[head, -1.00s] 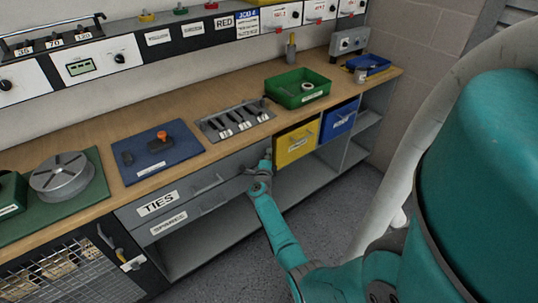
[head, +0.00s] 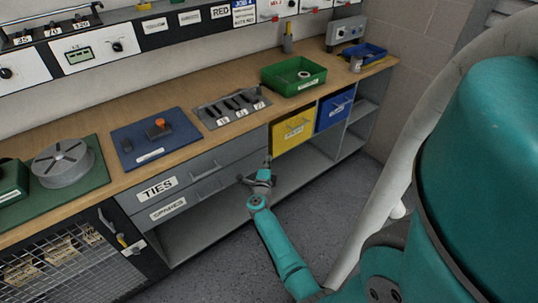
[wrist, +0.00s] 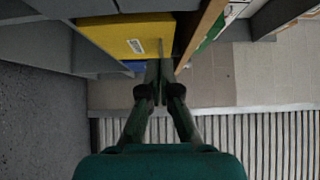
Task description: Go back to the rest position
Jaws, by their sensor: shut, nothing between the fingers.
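My gripper (head: 265,167) is at the front of the workbench, beside the right ends of the grey drawers and just below left of the yellow bin. It is shut and holds nothing. In the wrist view its fingers (wrist: 159,68) are together, with the yellow bin (wrist: 125,38) behind them. My teal arm reaches in from the lower right in the head view. The drawer labelled TIES (head: 180,182) and the SPARES drawer (head: 190,203) below it look shut.
The yellow bin (head: 292,134) and blue bin (head: 335,110) sit under the benchtop. On top are a green tray (head: 293,76), a grey tool holder (head: 231,107), a blue mat (head: 157,140) and a grey reel (head: 68,162). The floor (head: 215,260) in front is clear.

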